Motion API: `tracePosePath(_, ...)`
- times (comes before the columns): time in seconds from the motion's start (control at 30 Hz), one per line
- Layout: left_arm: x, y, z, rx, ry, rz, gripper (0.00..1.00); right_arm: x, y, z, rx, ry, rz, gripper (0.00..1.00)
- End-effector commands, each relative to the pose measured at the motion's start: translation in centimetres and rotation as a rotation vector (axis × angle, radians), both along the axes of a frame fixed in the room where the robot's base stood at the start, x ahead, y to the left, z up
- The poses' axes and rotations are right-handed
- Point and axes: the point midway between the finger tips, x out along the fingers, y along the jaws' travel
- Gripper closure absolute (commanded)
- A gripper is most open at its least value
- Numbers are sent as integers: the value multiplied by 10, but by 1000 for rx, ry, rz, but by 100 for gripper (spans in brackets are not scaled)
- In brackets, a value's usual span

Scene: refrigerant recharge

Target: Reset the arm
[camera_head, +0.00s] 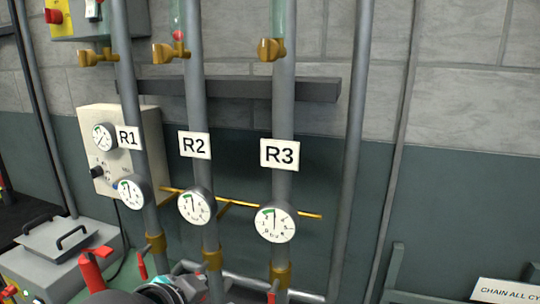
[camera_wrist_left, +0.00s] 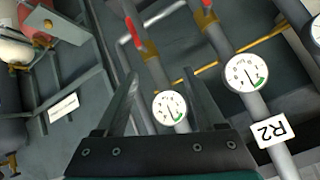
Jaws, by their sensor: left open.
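My left gripper (camera_wrist_left: 160,76) is open and empty in the left wrist view, with its two dark fingers spread. Behind the gap between them is a white round gauge (camera_wrist_left: 170,107); I cannot tell how far off it is. Part of my left arm shows at the bottom edge of the head view, with its fingers not visible there. In the head view, pipes carry the labels R1 (camera_head: 128,138), R2 (camera_head: 195,145) and R3 (camera_head: 279,154), with gauges below. The R2 label (camera_wrist_left: 270,130) is upside down in the wrist view. My right gripper is not in view.
A grey lidded box (camera_head: 65,240) stands at lower left, near a red valve handle (camera_head: 92,270). A cream control box (camera_head: 120,150) is behind R1. A dark ledge (camera_head: 310,89) crosses the wall. A cylinder sign (camera_head: 505,292) is at lower right.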

Motion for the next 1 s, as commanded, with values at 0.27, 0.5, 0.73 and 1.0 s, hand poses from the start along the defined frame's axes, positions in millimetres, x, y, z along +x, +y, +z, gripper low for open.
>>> tracePosePath(0.27,-71,27,-107,-88,293,227,29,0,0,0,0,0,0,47)
tracePosePath(0.5,-136,49,-165,-103,476,396,29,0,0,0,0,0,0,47)
tracePosePath(0.73,-194,65,-199,-88,604,521,29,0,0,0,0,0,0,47)
tracePosePath(1.0,-178,62,-277,-78,625,509,29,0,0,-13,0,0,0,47)
